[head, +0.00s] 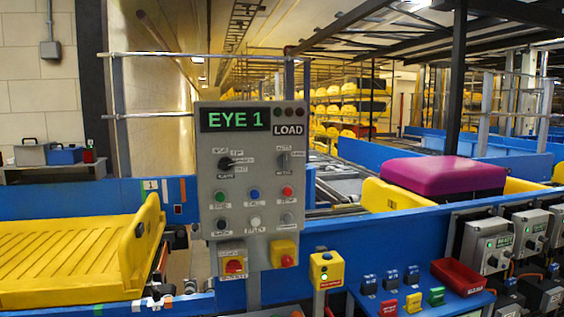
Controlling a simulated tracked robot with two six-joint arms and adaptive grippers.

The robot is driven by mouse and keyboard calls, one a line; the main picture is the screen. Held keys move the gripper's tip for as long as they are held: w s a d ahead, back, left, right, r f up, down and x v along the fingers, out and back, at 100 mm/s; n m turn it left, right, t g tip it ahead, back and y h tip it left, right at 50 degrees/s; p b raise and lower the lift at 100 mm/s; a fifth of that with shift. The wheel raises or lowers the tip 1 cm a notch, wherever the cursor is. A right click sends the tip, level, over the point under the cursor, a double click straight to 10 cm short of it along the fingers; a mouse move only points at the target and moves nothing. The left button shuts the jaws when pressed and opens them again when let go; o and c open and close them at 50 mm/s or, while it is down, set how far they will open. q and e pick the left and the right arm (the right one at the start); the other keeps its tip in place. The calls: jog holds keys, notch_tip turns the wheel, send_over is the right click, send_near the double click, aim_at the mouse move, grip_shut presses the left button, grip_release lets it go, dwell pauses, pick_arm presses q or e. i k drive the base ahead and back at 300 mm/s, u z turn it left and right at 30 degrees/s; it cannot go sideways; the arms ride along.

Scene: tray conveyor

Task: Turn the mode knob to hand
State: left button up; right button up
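A grey control panel (251,200) stands upright in the middle of the head view. At its upper right is a small grey knob (284,162) with a label above it that seems to read AUTO. The label below this knob is too small to read surely. Its handle looks roughly vertical, but I cannot tell its exact setting. A black knob (226,163) at the upper left has several labels around it, and its pointer lies towards the right. The panel's green display (235,119) reads EYE 1. Neither of my grippers shows.
Below the knobs are several push buttons, a red switch (234,266) and a red stop button (287,260). A yellow tray (75,260) is left of the panel. A purple block (444,174) sits behind right. A red bin (458,277) and grey control boxes (488,245) stand front right.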

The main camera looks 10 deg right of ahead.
aim_at(284, 160)
jog(key=z, duration=0.1)
jog(key=i, duration=0.9)
jog(key=u, duration=0.1)
